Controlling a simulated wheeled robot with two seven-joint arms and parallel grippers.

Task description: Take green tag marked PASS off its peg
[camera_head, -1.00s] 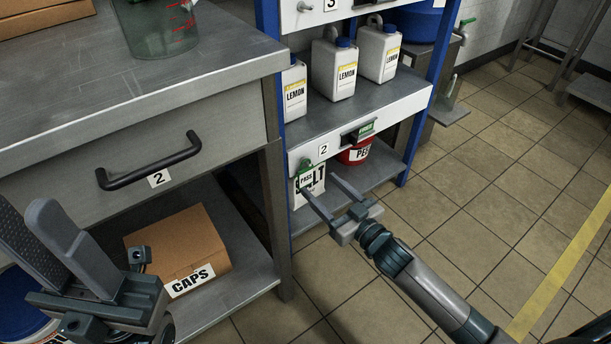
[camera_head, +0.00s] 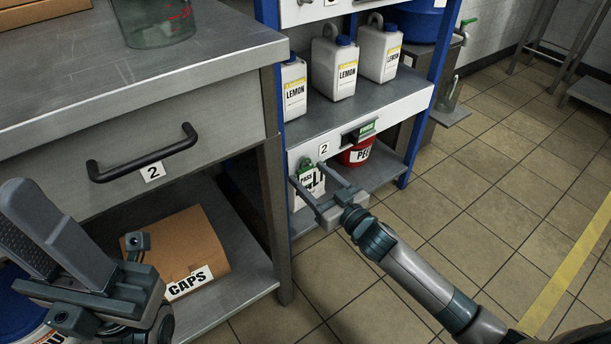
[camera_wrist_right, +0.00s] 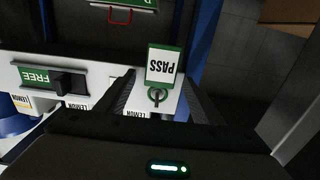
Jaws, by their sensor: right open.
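The green-edged PASS tag (camera_head: 306,176) hangs at the front left of the blue-posted shelf, below the number 2 plate. In the right wrist view the tag (camera_wrist_right: 164,64) appears upside down, with a ring or peg (camera_wrist_right: 157,96) at its lettered end. My right gripper (camera_head: 309,173) is open, with one finger on each side of the tag in the picture. No clear contact shows, and the depth gap is hard to tell. My left gripper (camera_head: 52,215) is at the lower left, away from the tag; its finger gap is unclear.
A green FREE label with a dark slider (camera_wrist_right: 62,83) sits on the shelf's front edge. LEMON jugs (camera_head: 334,68) stand above; a red bucket (camera_head: 357,152) stands below. The steel bench (camera_head: 140,70) with its drawer handle (camera_head: 145,155) is left.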

